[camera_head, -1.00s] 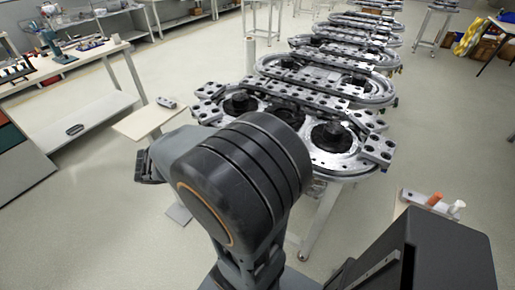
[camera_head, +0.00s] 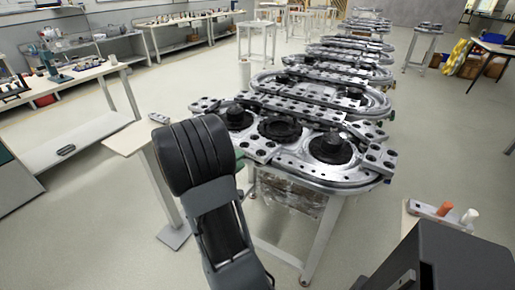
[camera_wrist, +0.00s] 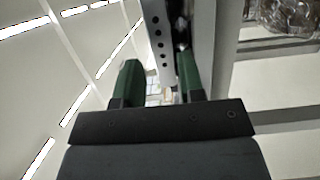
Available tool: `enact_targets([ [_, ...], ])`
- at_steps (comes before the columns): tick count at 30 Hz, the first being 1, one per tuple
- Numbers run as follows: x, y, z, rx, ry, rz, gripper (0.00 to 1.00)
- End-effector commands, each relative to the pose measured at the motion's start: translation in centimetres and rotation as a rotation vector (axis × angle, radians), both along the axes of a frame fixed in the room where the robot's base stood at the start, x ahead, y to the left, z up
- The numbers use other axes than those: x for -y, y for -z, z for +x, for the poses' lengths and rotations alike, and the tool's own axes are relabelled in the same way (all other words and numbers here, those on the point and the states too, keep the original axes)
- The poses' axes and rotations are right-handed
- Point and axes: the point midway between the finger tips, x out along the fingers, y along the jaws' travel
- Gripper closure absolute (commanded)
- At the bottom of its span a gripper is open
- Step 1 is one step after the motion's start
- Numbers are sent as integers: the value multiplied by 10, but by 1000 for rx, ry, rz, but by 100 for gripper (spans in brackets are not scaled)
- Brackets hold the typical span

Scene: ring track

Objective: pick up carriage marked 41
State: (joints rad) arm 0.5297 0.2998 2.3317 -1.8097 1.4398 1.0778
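Several grey carriages with dark round holes sit on the nearest ring track (camera_head: 345,184) in the head view. One carriage (camera_head: 262,147) lies on the near side by my arm, another (camera_head: 378,157) at the right end. No number is readable, so I cannot tell which is marked 41. My gripper (camera_wrist: 158,64) shows two green fingers, spread apart, in the wrist view. A metal strip with a row of holes (camera_wrist: 160,45) shows beyond and between them, with no finger seen clamped on it. In the head view my arm hides most of the gripper, beside the track's left end.
A small stand (camera_head: 135,138) with a grey part on top is left of my arm. More ring tracks (camera_head: 318,92) run behind the nearest one. A stand with orange and white cylinders (camera_head: 440,216) is at lower right. Workbenches line the left; open floor lies between.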

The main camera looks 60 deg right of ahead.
Motion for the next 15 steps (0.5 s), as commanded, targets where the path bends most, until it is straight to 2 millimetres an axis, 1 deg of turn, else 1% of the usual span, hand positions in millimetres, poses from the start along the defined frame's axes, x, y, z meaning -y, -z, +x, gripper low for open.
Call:
enact_targets([
  [5, 8, 0, -3, -1, 1, 0, 64],
  [8, 19, -1, -8, -3, 4, 1, 64],
  [12, 37, -1, -15, -2, 5, 1, 64],
  [15, 48, 0, -17, -1, 3, 1, 64],
])
